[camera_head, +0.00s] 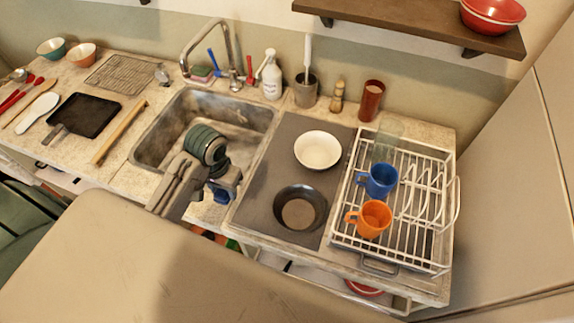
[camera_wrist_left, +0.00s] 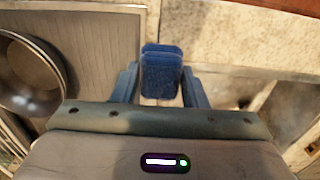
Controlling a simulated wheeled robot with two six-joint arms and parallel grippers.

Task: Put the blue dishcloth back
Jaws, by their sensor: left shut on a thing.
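The blue dishcloth (camera_wrist_left: 162,72) is a small folded dark blue bundle. In the left wrist view it sits between the two blue fingers of my left gripper (camera_wrist_left: 160,84), which is shut on it. In the head view my left gripper (camera_head: 226,186) is over the front counter strip, between the sink and the grey mat. The cloth is hard to tell apart from the blue fingers there. I cannot tell whether the cloth touches the counter. My right gripper is in neither view.
The sink (camera_head: 172,157) lies behind and left of the gripper. A dark bowl (camera_head: 300,209) and a white bowl (camera_head: 318,150) stand on the grey mat (camera_head: 262,190). The white dish rack (camera_head: 410,245) holds a blue mug (camera_head: 379,180) and an orange mug (camera_head: 372,219).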

